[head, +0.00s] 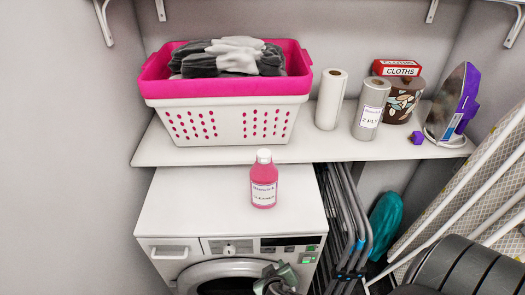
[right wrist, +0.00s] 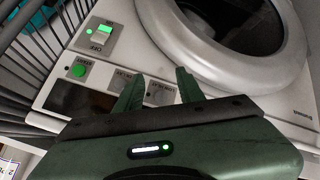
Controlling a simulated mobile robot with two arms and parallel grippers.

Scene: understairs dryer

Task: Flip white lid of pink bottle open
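My right gripper (head: 277,279) is in front of the dryer's round door, below and apart from the bottle. In the right wrist view, the two green fingers of this gripper (right wrist: 158,84) are spread with nothing between them, facing the dryer's control panel. The bottle is out of the right wrist view. My left gripper is in neither view.
The dryer (head: 190,205) has clear top space around the bottle. Behind it, a shelf (head: 340,150) bears a pink and white basket (head: 230,120), paper rolls (head: 331,99), a box of cloths (head: 397,68) and an iron (head: 455,100). A folded rack (head: 345,215) stands right of the dryer.

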